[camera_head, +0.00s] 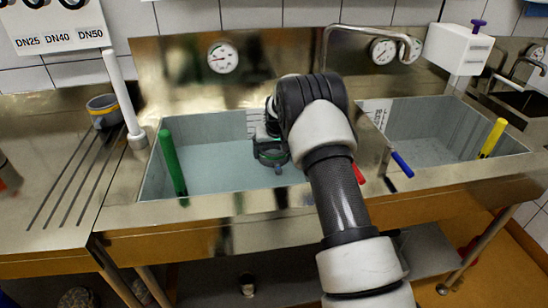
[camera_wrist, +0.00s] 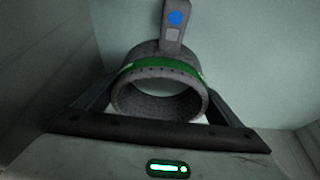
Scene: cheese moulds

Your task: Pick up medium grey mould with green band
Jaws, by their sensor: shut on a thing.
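The grey mould with a green band (camera_wrist: 160,65) is a short, open ring with a flat grey tab above it that carries a blue dot and a pale square. My gripper (camera_wrist: 158,98) is shut on it, with one dark finger on each side of the ring. In the head view the mould (camera_head: 271,155) is small and dark, low in or over the left sink basin. My gripper (camera_head: 272,140) there is partly hidden behind my arm. I cannot tell whether the mould touches the basin floor.
The left sink (camera_head: 215,180) has a green-handled tool (camera_head: 173,162) at its front left. The right sink (camera_head: 420,150) has blue-handled and yellow-handled tools (camera_head: 491,138). A grey mould with a yellow band (camera_head: 103,111) stands on the left drainboard beside a white pipe (camera_head: 123,95).

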